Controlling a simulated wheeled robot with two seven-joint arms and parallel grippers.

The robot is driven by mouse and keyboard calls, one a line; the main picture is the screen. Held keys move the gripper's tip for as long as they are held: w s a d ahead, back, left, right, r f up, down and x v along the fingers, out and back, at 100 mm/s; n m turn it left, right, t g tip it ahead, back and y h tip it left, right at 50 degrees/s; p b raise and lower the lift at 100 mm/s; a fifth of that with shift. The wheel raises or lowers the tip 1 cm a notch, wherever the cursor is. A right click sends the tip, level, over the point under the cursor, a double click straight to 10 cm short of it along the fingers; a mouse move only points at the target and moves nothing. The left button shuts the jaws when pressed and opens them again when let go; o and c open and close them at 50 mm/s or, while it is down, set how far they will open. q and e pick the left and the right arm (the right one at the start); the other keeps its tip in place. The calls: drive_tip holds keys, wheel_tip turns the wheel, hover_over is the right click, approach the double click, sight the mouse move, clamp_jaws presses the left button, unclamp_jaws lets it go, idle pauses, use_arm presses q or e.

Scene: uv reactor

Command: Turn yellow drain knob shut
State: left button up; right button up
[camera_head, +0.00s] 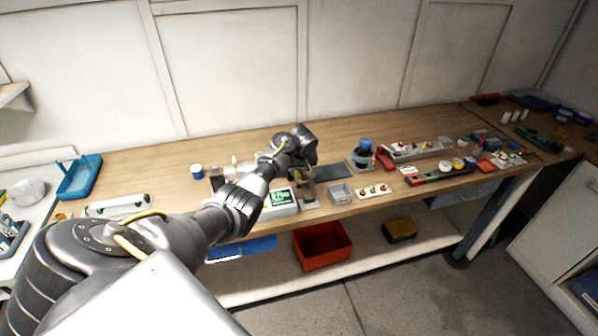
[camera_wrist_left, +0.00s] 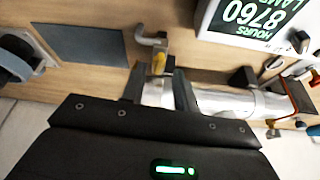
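The yellow drain knob (camera_wrist_left: 158,63) shows in the left wrist view, at the end of a silver metal fitting with a bent grey spout (camera_wrist_left: 148,39). My left gripper (camera_wrist_left: 160,82) has its two dark fingers apart, one on each side of the fitting, with the knob just beyond the fingertips. I cannot tell whether a finger touches it. In the head view my left gripper (camera_head: 304,172) is over the bench beside the reactor's display box (camera_head: 283,198), and the knob cannot be made out there. My right gripper is in neither view.
The wooden bench (camera_head: 137,170) runs along the wall. A dark mat (camera_head: 331,171), a grey bin (camera_head: 341,194) and a blue-capped device (camera_head: 362,152) stand right of the gripper. A red bin (camera_head: 322,246) sits on the lower shelf. The display box is close to the fitting.

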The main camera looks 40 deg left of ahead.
use_arm(q)
drive_tip(key=shift+x, duration=0.95)
